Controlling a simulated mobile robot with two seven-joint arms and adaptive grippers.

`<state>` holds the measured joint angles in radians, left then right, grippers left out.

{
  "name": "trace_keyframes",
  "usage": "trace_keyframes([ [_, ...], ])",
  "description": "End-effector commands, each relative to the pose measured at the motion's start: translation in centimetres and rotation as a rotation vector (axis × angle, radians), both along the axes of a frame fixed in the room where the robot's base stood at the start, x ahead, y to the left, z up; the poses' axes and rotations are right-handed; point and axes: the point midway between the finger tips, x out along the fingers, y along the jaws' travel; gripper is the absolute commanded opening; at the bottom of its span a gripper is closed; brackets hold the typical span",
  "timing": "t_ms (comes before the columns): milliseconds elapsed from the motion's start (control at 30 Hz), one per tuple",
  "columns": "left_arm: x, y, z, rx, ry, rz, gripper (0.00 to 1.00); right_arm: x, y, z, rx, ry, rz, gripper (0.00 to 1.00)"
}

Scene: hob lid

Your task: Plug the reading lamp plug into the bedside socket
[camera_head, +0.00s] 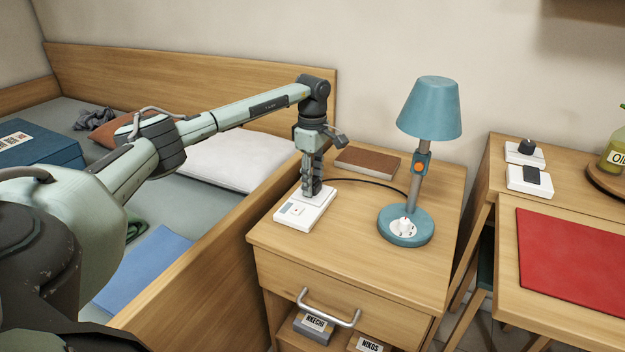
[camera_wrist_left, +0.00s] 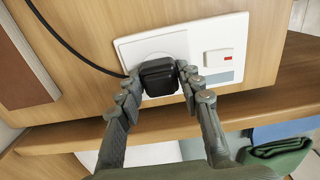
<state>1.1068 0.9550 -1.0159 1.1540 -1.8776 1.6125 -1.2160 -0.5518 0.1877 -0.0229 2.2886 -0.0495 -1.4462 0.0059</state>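The teal reading lamp (camera_head: 408,160) stands upright on the bedside table. Its black cord (camera_head: 370,182) runs left to the gripper. The white bedside socket (camera_head: 298,213) lies flat near the table's left edge; it also shows in the left wrist view (camera_wrist_left: 222,42), with a red-marked switch. My left gripper (camera_head: 312,188) points down over the socket's far end. In the left wrist view my left gripper (camera_wrist_left: 158,78) has its fingertips against both sides of the black plug (camera_wrist_left: 160,76). The plug is over the round recess; I cannot tell how deep it sits. My right gripper is not in view.
A brown book (camera_head: 368,162) lies behind the gripper. The lamp base holds a white round outlet (camera_head: 403,227). The bed's wooden side (camera_head: 220,250) borders the table on the left. A desk with a red mat (camera_head: 572,258) and two white plates (camera_head: 515,184) stands right.

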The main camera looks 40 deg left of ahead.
Motion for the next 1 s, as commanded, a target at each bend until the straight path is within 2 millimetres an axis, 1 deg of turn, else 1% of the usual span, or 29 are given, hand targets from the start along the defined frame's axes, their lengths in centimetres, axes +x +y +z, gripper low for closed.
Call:
trace_keyframes([
  [33,0.0,0.0,0.0,0.0,0.0,0.0,0.45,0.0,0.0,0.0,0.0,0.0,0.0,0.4],
  [133,0.0,0.0,0.0,0.0,0.0,0.0,0.57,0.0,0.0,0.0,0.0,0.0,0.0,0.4],
  [433,0.0,0.0,0.1,0.0,0.0,0.0,0.58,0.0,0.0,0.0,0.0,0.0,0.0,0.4],
  [533,0.1,0.0,0.8,0.0,-0.001,0.0,0.58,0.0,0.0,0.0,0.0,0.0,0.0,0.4],
  [667,0.1,0.0,2.8,-0.001,-0.004,0.0,0.58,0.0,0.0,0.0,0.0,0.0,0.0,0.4],
  [900,0.1,0.0,8.1,0.0,-0.005,0.0,0.58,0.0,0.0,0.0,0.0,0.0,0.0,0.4],
  [1000,0.1,0.0,9.8,0.0,-0.004,0.0,0.58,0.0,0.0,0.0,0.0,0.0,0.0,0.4],
])
